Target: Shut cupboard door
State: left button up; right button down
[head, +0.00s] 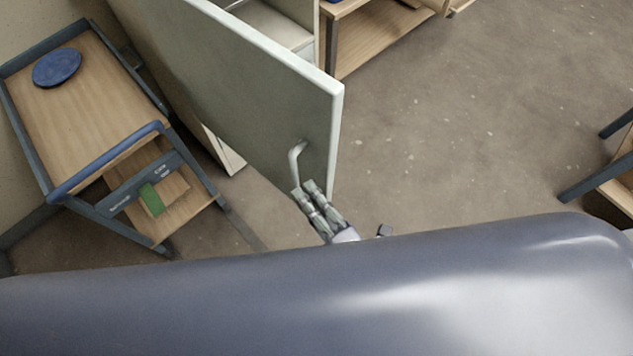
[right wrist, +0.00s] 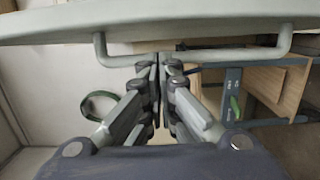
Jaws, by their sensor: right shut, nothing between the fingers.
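The cupboard door (head: 250,95) is pale grey-green and stands wide open, with the white cupboard interior (head: 265,22) showing behind its top edge. Its bar handle (head: 296,158) is near the free edge. My right gripper (head: 308,187) is at the lower end of the handle in the head view. My left gripper is not in view.
A wooden trolley (head: 85,95) with a blue rail and a blue round lid (head: 57,67) stands left of the door. A wooden shelf unit (head: 375,40) stands behind. Another wooden piece (head: 620,185) is at the right edge. The floor (head: 470,120) right of the door is clear.

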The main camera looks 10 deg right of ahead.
jog(key=shift+w+d, duration=0.75)
jog(key=shift+d, duration=0.15)
